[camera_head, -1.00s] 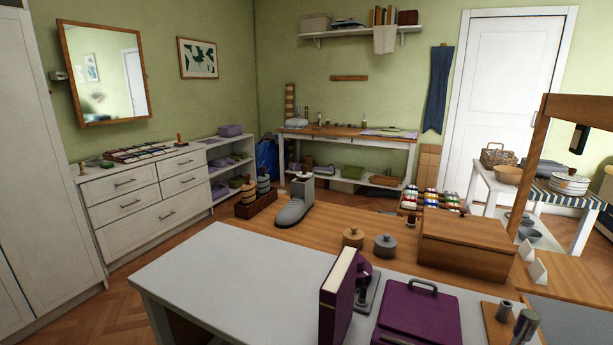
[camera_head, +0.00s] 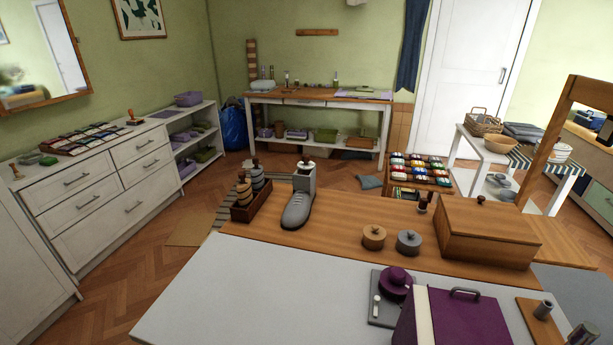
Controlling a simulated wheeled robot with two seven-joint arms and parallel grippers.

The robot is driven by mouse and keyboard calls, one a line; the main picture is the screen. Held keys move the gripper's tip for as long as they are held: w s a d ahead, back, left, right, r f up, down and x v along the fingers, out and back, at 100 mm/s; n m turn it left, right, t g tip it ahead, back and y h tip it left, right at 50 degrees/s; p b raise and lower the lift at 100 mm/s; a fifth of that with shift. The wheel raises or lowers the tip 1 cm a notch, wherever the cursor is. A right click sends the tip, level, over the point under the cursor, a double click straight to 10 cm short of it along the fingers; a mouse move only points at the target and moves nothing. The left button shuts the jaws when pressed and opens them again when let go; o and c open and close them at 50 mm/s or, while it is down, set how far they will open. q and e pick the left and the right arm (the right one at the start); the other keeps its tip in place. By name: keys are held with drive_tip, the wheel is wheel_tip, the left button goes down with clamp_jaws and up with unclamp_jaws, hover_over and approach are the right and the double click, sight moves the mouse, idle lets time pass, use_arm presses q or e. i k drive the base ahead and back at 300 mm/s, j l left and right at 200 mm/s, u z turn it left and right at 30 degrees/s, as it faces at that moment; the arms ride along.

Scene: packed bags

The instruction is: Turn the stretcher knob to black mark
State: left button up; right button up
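A grey shoe-shaped form (camera_head: 298,208) stands upright on the wooden part of the table, its toe toward me. A small dark knob (camera_head: 307,158) with a pale base sits at the top of its shaft; this may be the stretcher knob. No black mark can be made out at this size. Neither of my grippers is in view.
A wooden rack (camera_head: 257,208) with several dark-topped pegs stands close left of the shoe. Two round lidded pots, wooden (camera_head: 373,238) and grey (camera_head: 408,243), and a wooden box (camera_head: 486,232) are to the right. The grey tabletop (camera_head: 240,290) in front is mostly clear.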

sight(305, 158)
drive_tip(key=u, duration=1.05)
drive_tip(key=i+j+u, duration=0.45)
drive_tip(key=i+j, duration=0.15)
drive_tip(key=j, duration=0.4)
drive_tip(key=i+j+u, duration=0.45)
drive_tip(key=i+j, duration=0.25)
drive_tip(key=j, duration=0.15)
drive_tip(key=i+z, duration=0.25)
drive_tip(key=i, duration=0.15)
drive_tip(key=i+j+z, duration=0.25)
drive_tip(key=i, duration=0.15)
drive_tip(key=i+j+z, duration=0.1)
drive_tip(key=i+z, duration=0.2)
drive_tip(key=i+l+z, duration=0.2)
drive_tip(key=i+z, duration=0.15)
drive_tip(key=z, duration=0.15)
drive_tip(key=i+z, duration=0.8)
drive_tip(key=z, duration=0.15)
drive_tip(key=i+z, duration=0.2)
drive_tip(key=i, duration=0.45)
drive_tip(key=i+j+z, duration=0.2)
drive_tip(key=i, duration=0.45)
